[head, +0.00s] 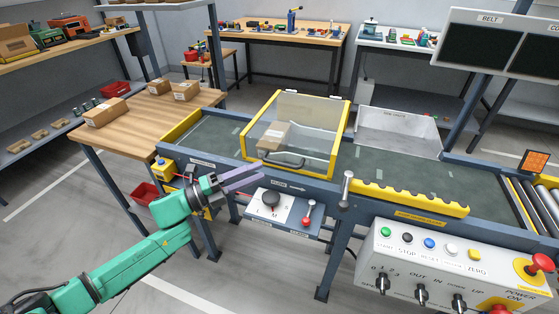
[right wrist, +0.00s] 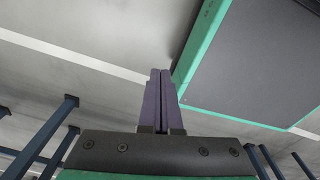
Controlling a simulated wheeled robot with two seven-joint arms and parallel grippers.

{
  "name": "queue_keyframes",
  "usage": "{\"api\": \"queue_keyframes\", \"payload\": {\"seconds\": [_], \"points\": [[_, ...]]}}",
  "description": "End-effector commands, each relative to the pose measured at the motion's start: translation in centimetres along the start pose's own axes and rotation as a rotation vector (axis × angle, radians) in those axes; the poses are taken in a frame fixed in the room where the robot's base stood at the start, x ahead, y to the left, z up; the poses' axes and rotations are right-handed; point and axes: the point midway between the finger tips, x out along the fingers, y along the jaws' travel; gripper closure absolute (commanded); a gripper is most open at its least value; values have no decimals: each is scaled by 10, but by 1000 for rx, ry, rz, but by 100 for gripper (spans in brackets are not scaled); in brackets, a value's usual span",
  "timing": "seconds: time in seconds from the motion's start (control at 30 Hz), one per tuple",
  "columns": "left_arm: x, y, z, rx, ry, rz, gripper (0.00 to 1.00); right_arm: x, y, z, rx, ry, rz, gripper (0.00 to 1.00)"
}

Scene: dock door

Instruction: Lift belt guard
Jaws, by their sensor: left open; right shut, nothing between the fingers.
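The belt guard (head: 334,143) is a clear box cover with a yellow frame, standing over the conveyor belt in the head view. A dark curved handle (head: 284,161) is on its front lower side. A cardboard box (head: 273,137) shows through the clear panel. My left gripper (head: 258,173) is open and empty, in front of the conveyor's front rail, to the left of the handle and apart from it in the picture. My right gripper (right wrist: 160,75) shows only in the right wrist view, with its fingers shut together over the floor and nothing between them.
A control panel (head: 455,270) with buttons, knobs and a red stop button fills the front right. A lever (head: 346,188) stands on the front rail. A wooden table (head: 150,120) with cardboard boxes adjoins the conveyor's left end.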

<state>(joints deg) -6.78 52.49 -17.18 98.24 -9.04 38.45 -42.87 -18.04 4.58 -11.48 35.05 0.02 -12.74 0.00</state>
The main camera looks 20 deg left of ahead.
Motion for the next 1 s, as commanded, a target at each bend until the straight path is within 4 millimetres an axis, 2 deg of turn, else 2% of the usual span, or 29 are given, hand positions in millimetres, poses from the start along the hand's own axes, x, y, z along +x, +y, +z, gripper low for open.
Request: {"api": "queue_keyframes", "payload": {"seconds": [0.1,0.2,0.3,0.6,0.63,0.7,0.73,1.0], "points": [[32,-4,2,0,-2,-4,56,-6,2,-7,0,11,2,100],[53,-3,1,0,-2,-3,56,-10,3,-18,-1,27,4,100],[66,-1,1,-1,-2,0,56,-11,4,-21,-1,33,5,100],[71,1,0,-2,-2,2,56,-11,4,-18,0,29,5,100],[71,1,0,-2,-2,2,63,-11,4,-18,0,29,5,100],[71,1,0,-2,-2,2,90,-11,3,-18,0,28,5,100],[71,1,0,-2,-2,2,100,-11,3,-17,0,27,5,100],[71,1,0,-2,-2,2,100,-10,3,-15,0,24,4,100]]}}
